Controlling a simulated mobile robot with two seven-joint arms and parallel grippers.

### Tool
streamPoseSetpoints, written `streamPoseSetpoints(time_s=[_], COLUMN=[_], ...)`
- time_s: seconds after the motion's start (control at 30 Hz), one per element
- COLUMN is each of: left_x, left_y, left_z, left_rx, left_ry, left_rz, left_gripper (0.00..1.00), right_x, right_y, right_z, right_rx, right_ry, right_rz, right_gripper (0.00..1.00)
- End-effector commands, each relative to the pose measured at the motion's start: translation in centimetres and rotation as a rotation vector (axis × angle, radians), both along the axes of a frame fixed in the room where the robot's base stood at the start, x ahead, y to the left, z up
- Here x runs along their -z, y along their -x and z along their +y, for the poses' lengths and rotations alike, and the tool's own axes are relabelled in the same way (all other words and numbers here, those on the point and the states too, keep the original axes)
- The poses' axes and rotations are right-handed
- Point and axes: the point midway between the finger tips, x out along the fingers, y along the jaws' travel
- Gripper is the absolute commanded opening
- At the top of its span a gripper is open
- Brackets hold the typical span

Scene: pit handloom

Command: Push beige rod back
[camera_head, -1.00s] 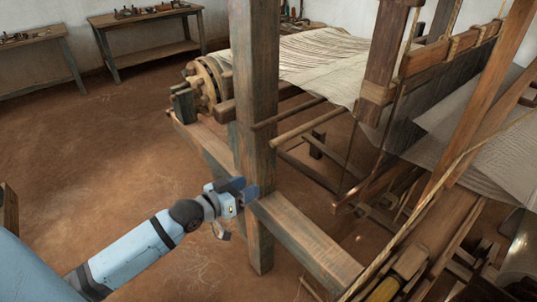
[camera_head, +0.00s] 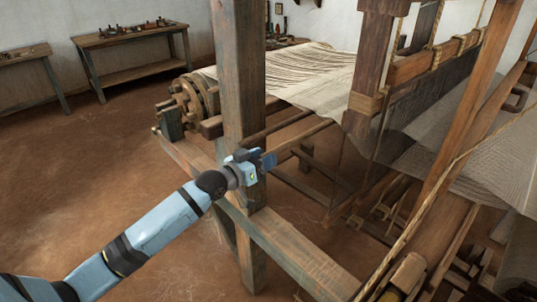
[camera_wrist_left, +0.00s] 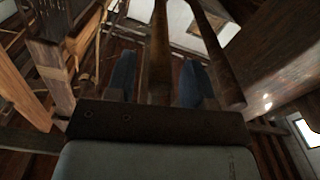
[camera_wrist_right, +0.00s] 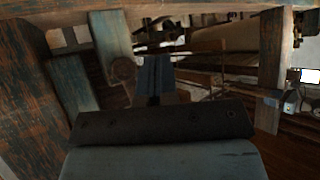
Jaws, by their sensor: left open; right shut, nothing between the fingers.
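The beige rod (camera_head: 308,131) runs under the cloth of the loom in the head view. Its near end meets my left gripper (camera_head: 268,160) in the picture, beside the tall front post. My left gripper is open. In the left wrist view, a brown rod (camera_wrist_left: 160,50) shows between its fingers (camera_wrist_left: 157,85), and a second rod (camera_wrist_left: 222,65) passes by the right finger. I cannot tell whether the fingers touch either rod. My right gripper (camera_wrist_right: 154,78) is shut and empty in the right wrist view, and is out of the head view.
The tall wooden post (camera_head: 238,85) and the lower side beam (camera_head: 285,255) stand close to my left gripper. A darker rod (camera_head: 285,127) lies just above the beige one. A toothed wheel (camera_head: 192,98) is at left. Open floor (camera_head: 100,160) lies left of the loom.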

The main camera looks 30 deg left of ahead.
Motion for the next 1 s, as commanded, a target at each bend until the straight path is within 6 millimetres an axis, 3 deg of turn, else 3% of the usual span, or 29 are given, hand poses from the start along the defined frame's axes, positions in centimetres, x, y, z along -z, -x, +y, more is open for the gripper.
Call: streamPoseSetpoints(time_s=[0.2, 0.5, 0.73, 1.0], left_x=[0.0, 0.1, 0.1, 0.3], left_y=[-1.8, -2.0, -2.0, -2.4], left_z=[-0.6, -0.7, -0.7, 0.6], left_rx=[0.000, 0.000, 0.000, 0.001], left_ry=[0.001, 0.001, 0.001, -0.006], left_rz=[0.000, 0.001, 0.001, 0.001], left_gripper=[0.48, 0.48, 0.00, 0.00], right_x=[-0.1, -0.1, 0.0, 0.6], right_y=[0.0, 0.0, 0.1, 0.1], right_z=[0.0, 0.0, 0.0, 0.0], right_rx=[-0.001, -0.001, -0.001, 0.000], right_ry=[0.001, 0.002, 0.002, 0.001], right_rz=[-0.001, 0.000, 0.000, 0.003], right_gripper=[0.00, 0.00, 0.00, 0.00])
